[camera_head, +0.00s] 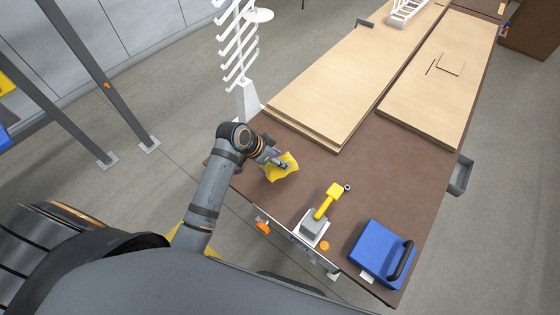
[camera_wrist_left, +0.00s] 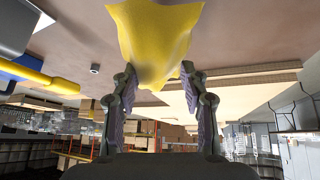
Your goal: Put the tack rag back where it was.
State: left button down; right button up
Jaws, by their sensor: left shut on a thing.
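The tack rag (camera_head: 283,168) is a crumpled yellow cloth near the left end of the brown workbench (camera_head: 400,186). My left gripper (camera_head: 284,163) is shut on it. In the left wrist view the rag (camera_wrist_left: 155,40) hangs between the two fingers of the left gripper (camera_wrist_left: 158,92) and fills the top middle. I cannot tell whether the rag touches the bench top. My right gripper is not in view.
A white rack post (camera_head: 246,98) stands just behind the gripper. Stacked wooden boards (camera_head: 335,90) lie beyond. A yellow-handled tool on a grey block (camera_head: 314,228), an orange cap (camera_head: 324,246) and a blue case (camera_head: 375,250) occupy the front right.

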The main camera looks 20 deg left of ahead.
pick_arm(q)
jog(key=shift+w+a+f, duration=0.2)
jog(key=shift+w+f, duration=0.7)
jog(key=shift+f, duration=0.25)
jog(key=shift+w+f, duration=0.15)
jog(key=shift+f, duration=1.5)
jog(key=shift+f, duration=0.15)
jog(key=c, duration=0.7)
grip_release()
jog(key=v, duration=1.2)
jog(key=shift+p, duration=0.35)
